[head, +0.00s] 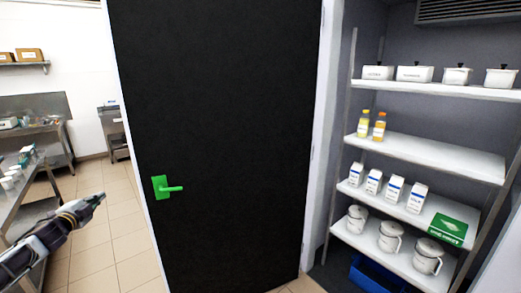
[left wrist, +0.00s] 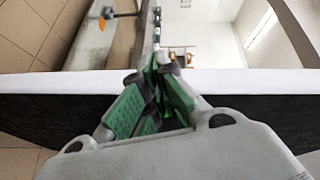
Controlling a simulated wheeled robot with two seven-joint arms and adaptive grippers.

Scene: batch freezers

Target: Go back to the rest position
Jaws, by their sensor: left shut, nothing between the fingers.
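My left gripper (head: 97,199) is in the lower left of the head view, to the left of the black door and apart from it. It is shut and empty, with its green finger pads together in the left wrist view (left wrist: 152,88). The black door (head: 225,110) stands open and has a green lever handle (head: 165,188) on its left side. The gripper is a short way left of the handle and not touching it. My right gripper is not in view.
A shelf rack (head: 440,152) on the right holds white containers, bottles, cartons, jugs and a green box (head: 447,229). A blue crate (head: 375,277) is on the floor below. A steel table (head: 25,190) stands at the left. Tiled floor (head: 112,235) is clear between table and door.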

